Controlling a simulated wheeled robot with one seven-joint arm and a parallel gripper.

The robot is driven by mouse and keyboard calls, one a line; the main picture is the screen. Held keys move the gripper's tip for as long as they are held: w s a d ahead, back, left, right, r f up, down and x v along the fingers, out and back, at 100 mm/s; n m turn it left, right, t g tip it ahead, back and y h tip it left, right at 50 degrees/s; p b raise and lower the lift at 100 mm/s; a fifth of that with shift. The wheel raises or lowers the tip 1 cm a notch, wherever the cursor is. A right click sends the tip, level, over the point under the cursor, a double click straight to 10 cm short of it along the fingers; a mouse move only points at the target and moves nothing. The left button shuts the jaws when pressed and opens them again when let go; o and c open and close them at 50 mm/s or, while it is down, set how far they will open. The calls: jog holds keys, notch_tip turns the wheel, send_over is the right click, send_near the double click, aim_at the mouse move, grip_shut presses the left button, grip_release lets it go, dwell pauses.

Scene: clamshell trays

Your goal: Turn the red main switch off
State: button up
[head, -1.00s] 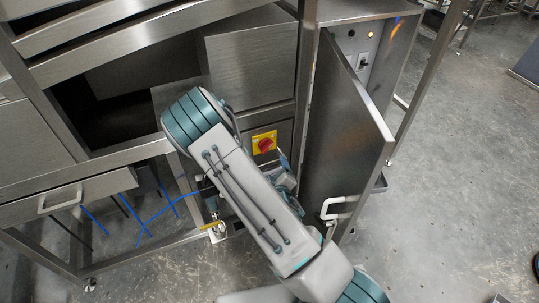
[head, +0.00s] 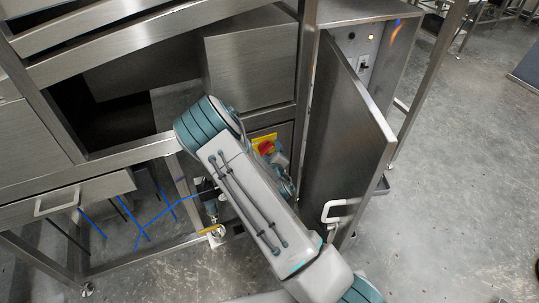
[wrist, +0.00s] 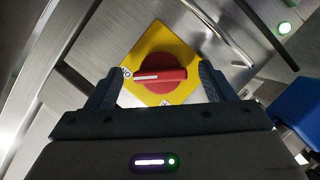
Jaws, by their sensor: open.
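The red main switch (wrist: 160,74) is a round rotary knob on a yellow square plate (wrist: 163,40) fixed to the steel machine. In the wrist view its white pointer line lies about level, its left end by a partly hidden white marking. My gripper (wrist: 158,84) is open, with one dark finger on each side of the knob. I cannot tell whether the fingers touch it.
An open steel cabinet door (head: 345,140) with a white handle (head: 338,211) stands close to the right of my arm. Free floor (head: 460,190) lies at the right.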

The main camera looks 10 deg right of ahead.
jog(key=c, duration=1)
jog(key=shift+f+b, duration=0.15)
jog(key=shift+b, duration=0.25)
jog(key=n+t+b, duration=0.1)
jog(key=n+b, duration=0.3)
jog(key=n+t+h+b, duration=0.1)
jog(key=n+t+b, duration=0.1)
jog(key=n+b, duration=0.2)
jog(key=n+t+b, duration=0.1)
jog(key=n+b, duration=0.3)
jog(key=shift+a+f+t+h, duration=0.1)
jog(key=shift+f+t+h, duration=0.25)
jog(key=shift+t+h, duration=0.05)
jog(key=shift+r+n+t+y+b, duration=0.1)
jog(key=shift+n+t+y+b, duration=0.25)
jog(key=shift+n+b, duration=0.6)
jog(key=shift+n+t+y+b, duration=0.25)
jog(key=shift+n+t+b, duration=0.15)
jog(key=shift+n, duration=1.35)
